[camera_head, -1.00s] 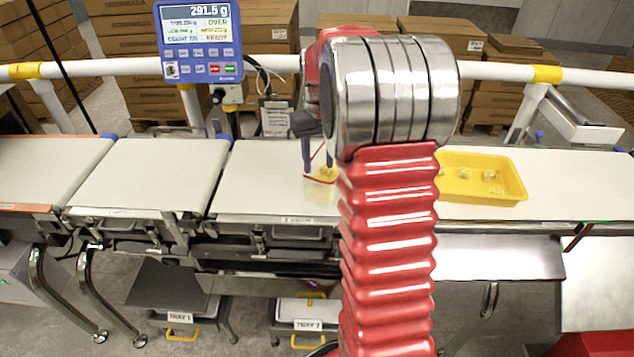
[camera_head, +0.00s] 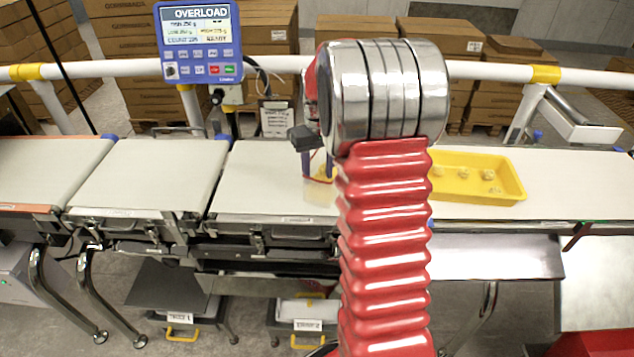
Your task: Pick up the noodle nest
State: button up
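My gripper (camera_head: 318,174) is low over the middle weighing belt (camera_head: 265,180), pointing down. Its two dark purple fingers stand apart. The indicator (camera_head: 200,42) behind the belt reads OVERLOAD.
A yellow tub (camera_head: 480,190) with several noodle nests (camera_head: 488,174) sits on the belt to the right, partly behind my arm. The left belts (camera_head: 150,175) are clear. A white guard rail (camera_head: 110,68) runs behind, with stacked cartons beyond. Two trays stand below.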

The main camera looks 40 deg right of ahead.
aim_at(318, 177)
jog(key=shift+s+a+f, duration=0.1)
jog(key=shift+s+f, duration=0.15)
jog(key=shift+f, duration=0.65)
jog(key=shift+c, duration=0.5)
jog(key=c, duration=0.6)
jog(key=shift+o, duration=0.2)
jog(key=shift+r, duration=0.1)
jog(key=shift+d+r, duration=0.2)
jog(key=shift+r, duration=0.4)
jog(key=r, duration=0.9)
jog(key=shift+w+a, duration=0.15)
jog(key=shift+w, duration=0.05)
